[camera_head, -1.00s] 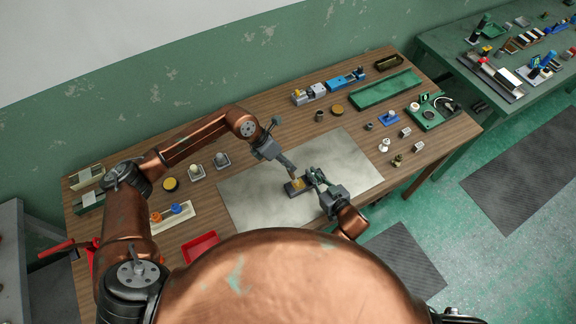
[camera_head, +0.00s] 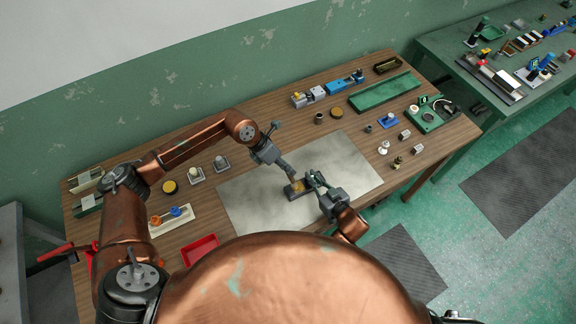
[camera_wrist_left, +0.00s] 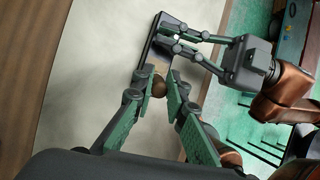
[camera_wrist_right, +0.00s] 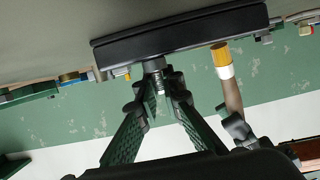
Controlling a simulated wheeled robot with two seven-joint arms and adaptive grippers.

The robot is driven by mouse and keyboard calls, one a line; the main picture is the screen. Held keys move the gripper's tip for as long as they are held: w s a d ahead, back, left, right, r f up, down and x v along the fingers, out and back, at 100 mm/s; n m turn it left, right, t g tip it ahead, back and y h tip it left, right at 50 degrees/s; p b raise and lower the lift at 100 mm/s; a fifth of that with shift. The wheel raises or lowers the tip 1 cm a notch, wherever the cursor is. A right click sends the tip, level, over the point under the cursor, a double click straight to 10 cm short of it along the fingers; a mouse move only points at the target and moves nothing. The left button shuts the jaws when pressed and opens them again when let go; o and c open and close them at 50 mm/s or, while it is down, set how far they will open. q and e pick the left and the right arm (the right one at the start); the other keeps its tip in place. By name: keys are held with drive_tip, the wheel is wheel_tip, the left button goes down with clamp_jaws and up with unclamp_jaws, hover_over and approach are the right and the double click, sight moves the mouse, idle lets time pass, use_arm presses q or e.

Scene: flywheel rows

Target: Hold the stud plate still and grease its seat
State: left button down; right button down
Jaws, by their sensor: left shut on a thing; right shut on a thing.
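The stud plate (camera_head: 294,193) is a dark, narrow block on the pale mat; it also shows in the left wrist view (camera_wrist_left: 160,32) and across the top of the right wrist view (camera_wrist_right: 180,36). My right gripper (camera_head: 314,180) is shut on its threaded stud (camera_wrist_right: 154,68) at one end. My left gripper (camera_head: 288,175) is shut on a brush with a brown handle (camera_wrist_right: 233,95), a pale ferrule and yellow bristles. The bristle tip is close to the plate's face; I cannot tell if it touches. The seat and any grease on it are not clearly visible.
The pale mat (camera_head: 245,200) is mostly clear around the plate. A red tray (camera_head: 200,250) and a white stand with orange and blue knobs (camera_head: 172,219) lie left. A green tray (camera_head: 385,92), blue-grey fixtures and several small parts lie at the back and right.

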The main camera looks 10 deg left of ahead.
use_arm(q)
drive_tip(key=shift+s+f, duration=0.1)
drive_tip(key=shift+s, duration=0.4)
drive_tip(key=shift+r, duration=3.55)
drive_tip(key=shift+f, duration=0.1)
drive_tip(key=shift+a+x, duration=0.15)
drive_tip(key=shift+x, duration=1.25)
drive_tip(key=shift+a+x, duration=0.15)
drive_tip(key=shift+x, duration=1.3)
drive_tip(key=shift+s+f, duration=0.1)
drive_tip(key=shift+f, duration=0.15)
drive_tip(key=shift+f, duration=0.7)
